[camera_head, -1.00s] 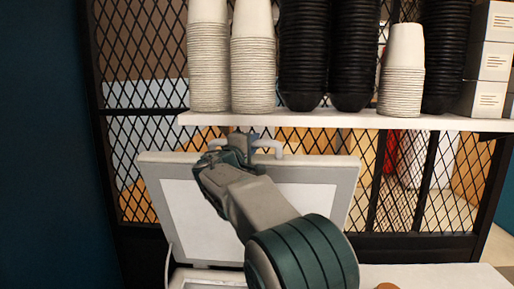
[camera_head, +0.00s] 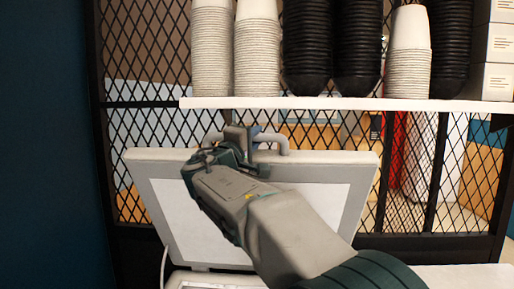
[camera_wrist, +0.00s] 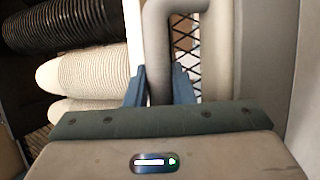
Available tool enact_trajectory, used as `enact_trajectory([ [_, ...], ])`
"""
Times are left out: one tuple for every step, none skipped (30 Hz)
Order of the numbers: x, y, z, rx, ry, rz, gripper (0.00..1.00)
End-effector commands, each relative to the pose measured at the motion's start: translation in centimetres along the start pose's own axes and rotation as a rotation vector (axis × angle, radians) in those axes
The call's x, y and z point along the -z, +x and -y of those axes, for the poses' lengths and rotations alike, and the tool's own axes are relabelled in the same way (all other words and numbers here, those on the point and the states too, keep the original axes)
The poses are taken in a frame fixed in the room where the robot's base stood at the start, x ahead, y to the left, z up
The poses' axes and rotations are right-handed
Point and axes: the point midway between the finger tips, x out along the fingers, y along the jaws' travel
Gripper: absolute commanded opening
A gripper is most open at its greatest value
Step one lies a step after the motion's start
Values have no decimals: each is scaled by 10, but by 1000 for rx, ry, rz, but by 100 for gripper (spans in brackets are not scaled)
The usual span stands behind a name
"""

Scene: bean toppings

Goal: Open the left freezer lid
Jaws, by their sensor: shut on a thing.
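The left freezer lid (camera_head: 330,172) stands raised and steeply tilted in the head view, with its pale inner panel facing me. A grey bar handle (camera_head: 272,139) sits along its top edge. My gripper (camera_head: 236,140) is at the left part of this handle, partly hidden by my own wrist. In the wrist view, the two blue fingers of my gripper (camera_wrist: 160,88) are on either side of the handle's grey tube (camera_wrist: 158,45) and shut on it. My arm hides much of the lid's middle.
A white shelf (camera_head: 330,103) runs just above the lid, with stacks of white cups (camera_head: 257,55) and black bowls (camera_head: 306,48) on it. A black mesh partition (camera_head: 135,125) stands behind. A pale counter surface (camera_head: 460,278) is at the lower right.

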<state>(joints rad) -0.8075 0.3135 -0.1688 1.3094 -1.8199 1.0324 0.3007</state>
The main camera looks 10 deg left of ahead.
Motion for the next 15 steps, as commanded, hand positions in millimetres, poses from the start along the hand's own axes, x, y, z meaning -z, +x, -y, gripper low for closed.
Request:
enact_trajectory([
  [-1, -6, 8, -2, 1, -3, 0],
  [-2, -7, 8, -5, 3, -3, 0],
  [-3, -9, 7, -8, 4, -3, 0],
  [-3, -10, 7, -10, 5, -2, 0],
  [-4, -11, 6, -11, 6, -2, 0],
  [-4, -12, 6, -13, 7, -2, 0],
  [-5, -12, 6, -14, 7, -2, 0],
  [-5, -12, 5, -14, 7, -2, 0],
  [-5, -13, 5, -15, 7, -1, 0],
  [-5, -13, 5, -15, 7, -1, 0],
  [-5, -12, 4, -15, 7, -1, 0],
  [-5, -12, 4, -15, 7, -1, 0],
  [-5, -12, 4, -15, 7, -1, 0],
  [-5, -12, 4, -15, 7, -1, 0],
  [-5, -12, 4, -15, 7, -1, 0],
])
